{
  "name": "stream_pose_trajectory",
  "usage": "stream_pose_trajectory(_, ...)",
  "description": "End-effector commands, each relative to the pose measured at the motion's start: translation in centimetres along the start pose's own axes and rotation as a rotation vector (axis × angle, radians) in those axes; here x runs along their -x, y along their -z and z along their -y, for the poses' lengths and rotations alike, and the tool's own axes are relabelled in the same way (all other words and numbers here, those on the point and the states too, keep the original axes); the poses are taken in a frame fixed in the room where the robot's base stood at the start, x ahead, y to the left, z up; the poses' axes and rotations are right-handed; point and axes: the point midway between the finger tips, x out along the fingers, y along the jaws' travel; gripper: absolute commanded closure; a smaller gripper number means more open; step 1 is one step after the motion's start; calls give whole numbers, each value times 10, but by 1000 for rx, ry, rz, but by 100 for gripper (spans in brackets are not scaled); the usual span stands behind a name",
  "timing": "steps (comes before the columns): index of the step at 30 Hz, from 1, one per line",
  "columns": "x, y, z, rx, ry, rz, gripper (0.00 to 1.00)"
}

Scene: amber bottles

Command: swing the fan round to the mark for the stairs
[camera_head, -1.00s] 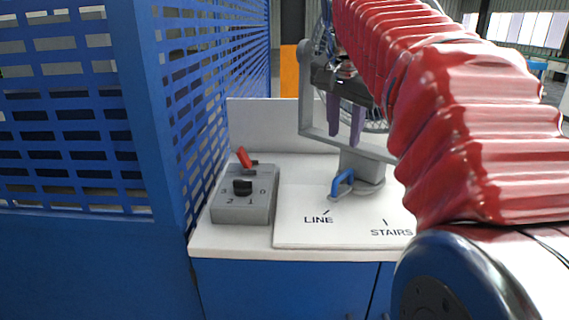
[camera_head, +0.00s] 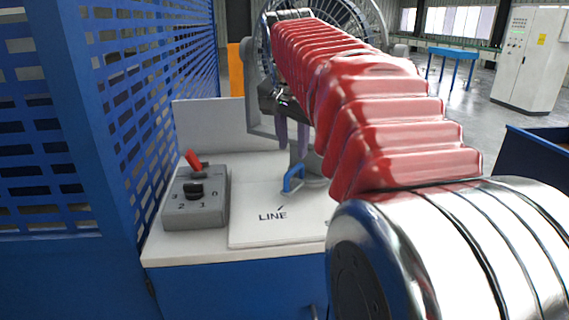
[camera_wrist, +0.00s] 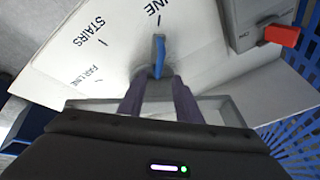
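The fan's wire cage (camera_head: 350,22) shows at the top, partly behind my arm. Its grey yoke (camera_head: 254,105) stands on a round base on a white board (camera_head: 250,232). A blue tab (camera_head: 293,178) at the base points to the LINE mark (camera_head: 272,215); the wrist view also shows this tab (camera_wrist: 159,55). The STAIRS mark (camera_wrist: 90,31) and FAR LINE mark (camera_wrist: 83,75) show in the wrist view; my arm hides STAIRS in the head view. My gripper (camera_head: 292,147) is open and empty, its purple fingers apart by the yoke (camera_wrist: 225,112). I cannot tell whether they touch it.
A grey switch box (camera_head: 197,200) with a black knob and red lever (camera_head: 194,160) sits left of the board. A blue mesh guard (camera_head: 120,90) rises at the left. A white cabinet (camera_head: 528,60) and blue table (camera_head: 452,54) stand far right, with open floor between.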

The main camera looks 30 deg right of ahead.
Motion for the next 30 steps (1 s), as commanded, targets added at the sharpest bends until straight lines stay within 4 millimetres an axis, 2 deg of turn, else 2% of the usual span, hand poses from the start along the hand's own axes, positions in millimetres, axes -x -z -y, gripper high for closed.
stream_pose_trajectory(9, -50, 0, 0, 0, -1, 1, 69)
stream_pose_trajectory(15, -72, 0, 0, 0, -1, 1, 69)
stream_pose_trajectory(26, -77, 0, 0, 1, 1, 0, 69)
stream_pose_trajectory(30, -77, 0, 1, 1, 1, 0, 77)
